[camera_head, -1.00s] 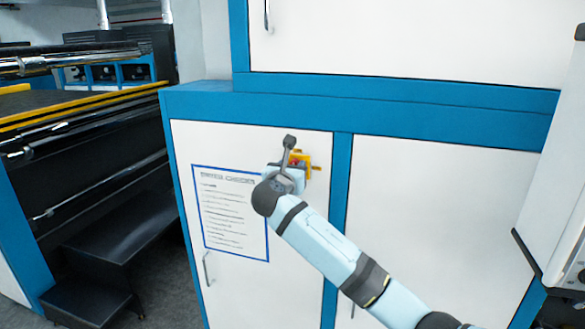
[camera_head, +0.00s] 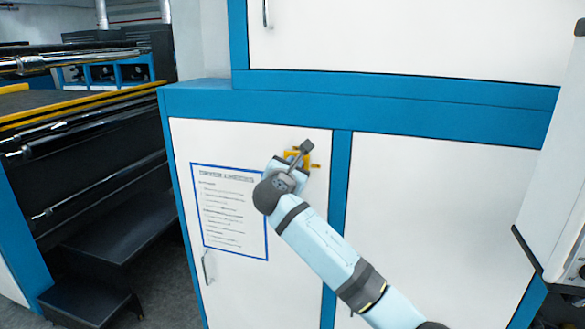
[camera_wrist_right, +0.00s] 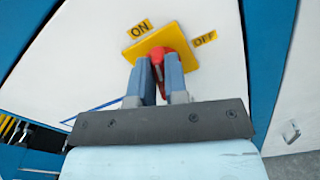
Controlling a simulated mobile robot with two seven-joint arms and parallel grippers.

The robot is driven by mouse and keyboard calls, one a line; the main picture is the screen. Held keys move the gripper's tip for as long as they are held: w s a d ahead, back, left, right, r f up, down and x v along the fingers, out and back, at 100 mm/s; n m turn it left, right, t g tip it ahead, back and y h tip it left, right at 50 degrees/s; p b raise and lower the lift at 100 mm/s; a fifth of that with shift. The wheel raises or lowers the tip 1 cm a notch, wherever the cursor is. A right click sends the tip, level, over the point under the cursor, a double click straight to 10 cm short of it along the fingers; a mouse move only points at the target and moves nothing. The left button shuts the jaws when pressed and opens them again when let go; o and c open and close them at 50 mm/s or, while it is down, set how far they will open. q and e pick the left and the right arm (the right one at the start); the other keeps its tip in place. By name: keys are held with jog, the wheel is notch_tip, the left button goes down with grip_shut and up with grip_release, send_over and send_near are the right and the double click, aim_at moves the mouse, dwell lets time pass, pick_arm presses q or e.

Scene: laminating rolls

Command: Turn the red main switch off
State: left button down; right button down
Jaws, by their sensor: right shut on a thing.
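The red main switch (camera_wrist_right: 175,44) sits on a yellow plate (camera_wrist_right: 140,47) on the white cabinet door. In the right wrist view the ON label (camera_wrist_right: 140,28) is beyond the plate's upper left edge and the OFF label (camera_wrist_right: 204,38) is to its right. My right gripper (camera_wrist_right: 159,68) is shut on the switch's red handle, which shows between the two fingers. In the head view the wrist hides the switch, and only bits of the yellow plate (camera_head: 291,156) show. My left gripper is not in view.
A framed printed sheet (camera_head: 228,215) is on the same door, left of my arm, with a door handle (camera_head: 207,268) below it. A machine with dark rollers (camera_head: 80,115) and steps (camera_head: 100,240) stands left. A pale box (camera_head: 560,180) juts in at right.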

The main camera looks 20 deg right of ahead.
jog(key=m+b, duration=0.2)
jog(key=m, duration=0.2)
jog(key=f+m+b, duration=0.1)
jog(key=m+b, duration=0.2)
jog(key=m, duration=0.2)
jog(key=m+b, duration=0.2)
jog(key=m, duration=0.2)
jog(key=shift+s+d+f+m, duration=0.3)
jog(key=shift+d+f, duration=0.05)
jog(key=shift+d, duration=0.05)
dwell(0.3)
jog(key=c, duration=1.1)
grip_release()
jog(key=shift+c, duration=0.2)
jog(key=shift+r, duration=0.1)
jog(key=b+v, duration=0.3)
jog(key=v, duration=1)
jog(key=shift+s+a, duration=0.25)
jog(key=shift+s, duration=0.1)
